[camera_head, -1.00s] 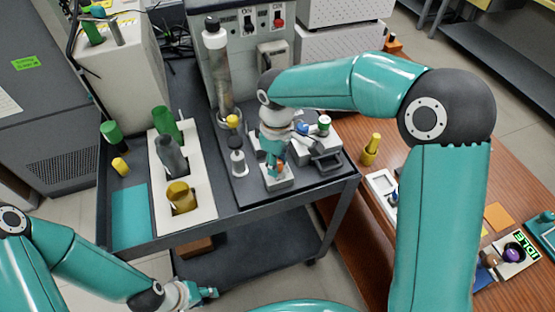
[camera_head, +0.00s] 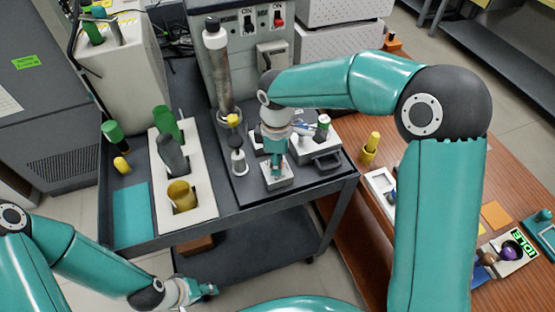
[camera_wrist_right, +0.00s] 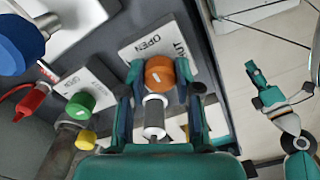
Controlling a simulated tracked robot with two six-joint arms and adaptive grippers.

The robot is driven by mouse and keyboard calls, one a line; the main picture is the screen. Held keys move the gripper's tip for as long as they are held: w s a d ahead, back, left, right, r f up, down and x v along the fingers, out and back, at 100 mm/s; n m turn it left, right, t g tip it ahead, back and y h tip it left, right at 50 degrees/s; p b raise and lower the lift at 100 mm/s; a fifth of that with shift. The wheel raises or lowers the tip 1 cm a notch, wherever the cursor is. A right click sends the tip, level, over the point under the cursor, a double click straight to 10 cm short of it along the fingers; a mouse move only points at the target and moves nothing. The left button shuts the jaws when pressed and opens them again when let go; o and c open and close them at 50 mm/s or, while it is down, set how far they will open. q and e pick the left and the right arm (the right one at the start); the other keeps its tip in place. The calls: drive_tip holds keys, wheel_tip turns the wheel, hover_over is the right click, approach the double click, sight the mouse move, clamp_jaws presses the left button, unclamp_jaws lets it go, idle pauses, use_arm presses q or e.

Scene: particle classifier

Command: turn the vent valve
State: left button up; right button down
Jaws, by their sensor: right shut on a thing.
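The vent valve shows in the right wrist view as an orange knob (camera_wrist_right: 160,72) above a metal stem (camera_wrist_right: 154,118), beside a pale plate (camera_wrist_right: 140,44) lettered OPEN and SHUT. My right gripper (camera_wrist_right: 160,80) has a finger on each side of the orange knob and is closed on it. In the head view my right gripper (camera_head: 276,165) points down over the small pale valve base (camera_head: 280,181) on the cart and hides most of the valve. My left gripper (camera_head: 207,290) hangs low in front of the cart, away from the valve; its finger opening is too small to judge.
A tall metal column (camera_head: 219,75) and a yellow-topped fitting (camera_head: 236,150) stand left of my right gripper. A pale rack (camera_head: 200,210) holds several containers. A second plate (camera_wrist_right: 88,80) lettered OPEN has a green knob (camera_wrist_right: 80,104). A wooden table (camera_head: 365,220) lies to the right.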

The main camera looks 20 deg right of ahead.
drive_tip(key=shift+w+r, duration=0.1)
drive_tip(key=c, duration=0.8)
unclamp_jaws()
wheel_tip(320, 180, up, 12)
drive_tip(key=shift+d, duration=0.1)
